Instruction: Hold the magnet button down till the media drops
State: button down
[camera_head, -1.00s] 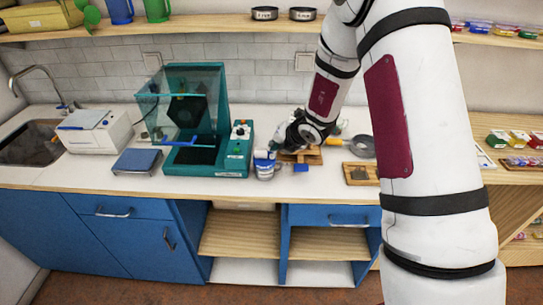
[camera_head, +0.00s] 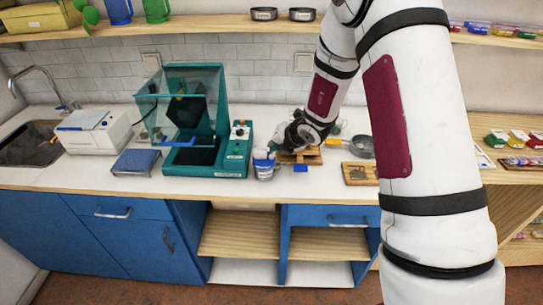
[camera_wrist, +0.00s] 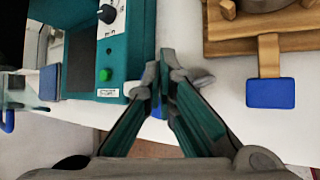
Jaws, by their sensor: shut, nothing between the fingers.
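A teal machine (camera_head: 205,168) with a clear raised hood stands on the counter. The control box (camera_head: 236,150) on its right side carries a black knob (camera_wrist: 107,13) and a green button (camera_wrist: 105,75), both clear in the wrist view. I cannot tell which part is the magnet button. My gripper (camera_wrist: 168,62) is shut, with its tips just right of the control box and apart from the green button. In the head view, a small white and blue cup-like thing (camera_head: 264,170) stands by my fingertips. Whether they touch it is unclear. I cannot make out any media.
A wooden stand with a blue tab (camera_wrist: 270,93) is right of my gripper. A blue-topped scale (camera_head: 136,160), a white box (camera_head: 95,135) and a sink (camera_head: 35,145) are to the left. A pan (camera_head: 362,146) and a wooden board (camera_head: 358,174) are to the right.

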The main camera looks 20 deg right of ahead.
jog(key=shift+f, duration=0.1)
dwell(0.3)
jog(key=shift+f, duration=0.35)
jog(key=shift+f+b, duration=0.4)
dwell(0.7)
dwell(1.6)
jog(key=shift+r+p, duration=0.3)
jog(key=shift+r, duration=0.55)
jog(key=shift+r+p, duration=0.95)
jog(key=shift+r, duration=1.55)
jog(key=shift+r, duration=0.1)
